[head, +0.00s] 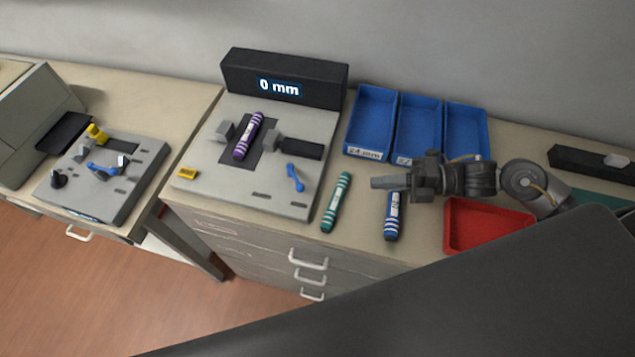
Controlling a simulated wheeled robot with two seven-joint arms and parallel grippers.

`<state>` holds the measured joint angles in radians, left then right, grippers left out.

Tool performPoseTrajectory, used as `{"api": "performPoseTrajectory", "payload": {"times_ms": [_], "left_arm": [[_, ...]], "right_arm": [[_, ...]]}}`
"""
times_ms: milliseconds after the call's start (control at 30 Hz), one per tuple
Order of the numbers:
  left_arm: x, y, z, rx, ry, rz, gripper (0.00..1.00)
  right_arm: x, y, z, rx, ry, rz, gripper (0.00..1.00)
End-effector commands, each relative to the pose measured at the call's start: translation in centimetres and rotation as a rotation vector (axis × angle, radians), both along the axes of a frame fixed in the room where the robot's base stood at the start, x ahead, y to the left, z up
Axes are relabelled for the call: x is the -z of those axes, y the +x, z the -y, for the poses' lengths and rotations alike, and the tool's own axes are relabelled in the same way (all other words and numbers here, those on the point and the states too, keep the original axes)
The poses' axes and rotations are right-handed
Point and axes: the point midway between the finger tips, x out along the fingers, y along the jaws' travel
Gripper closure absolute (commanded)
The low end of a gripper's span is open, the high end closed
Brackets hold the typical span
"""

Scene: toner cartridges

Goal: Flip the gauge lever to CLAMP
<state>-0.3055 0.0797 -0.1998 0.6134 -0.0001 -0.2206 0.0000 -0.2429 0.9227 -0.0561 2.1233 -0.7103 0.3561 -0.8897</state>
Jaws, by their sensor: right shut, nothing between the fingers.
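The gauge (210,190) is a grey plate on the middle counter with a black display (283,80) behind it that reads "0 mm". A blue lever (294,177) stands at the plate's right front, tilted a little. A purple striped cartridge (247,137) lies on the dark patch between two grey jaw blocks; I cannot tell whether both touch it. My right gripper (376,183) is shut and empty, right of the gauge, pointing left above the counter. It is apart from the lever. My left gripper is not in view. The lever's labels are too small to read.
A green striped cartridge (336,202) and a blue striped one (392,216) lie right of the gauge. Blue bins (371,113) stand behind, and a red tray (487,225) is at the right. A second grey fixture (140,180) with a blue lever sits on the left counter.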

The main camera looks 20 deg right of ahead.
Motion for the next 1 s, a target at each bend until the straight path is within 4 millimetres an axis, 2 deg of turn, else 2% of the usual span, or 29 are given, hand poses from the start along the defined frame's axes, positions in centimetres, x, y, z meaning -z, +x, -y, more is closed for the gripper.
{"api": "performPoseTrajectory", "payload": {"times_ms": [133,367,467,800,1000], "left_arm": [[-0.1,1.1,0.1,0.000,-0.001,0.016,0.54],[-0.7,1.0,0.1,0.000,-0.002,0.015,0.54],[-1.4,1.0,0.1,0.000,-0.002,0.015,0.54],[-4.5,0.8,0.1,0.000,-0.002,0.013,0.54],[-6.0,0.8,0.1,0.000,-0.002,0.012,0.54]], "right_arm": [[-0.1,0.1,-0.1,-0.003,0.000,-0.001,1.00],[-0.1,0.5,-1.0,0.000,0.003,-0.001,1.00],[-0.1,1.0,-2.3,0.000,0.005,0.001,1.00],[1.2,3.4,-8.7,0.003,0.006,-0.002,1.00],[1.9,4.3,-11.4,0.002,0.003,-0.002,1.00]]}}
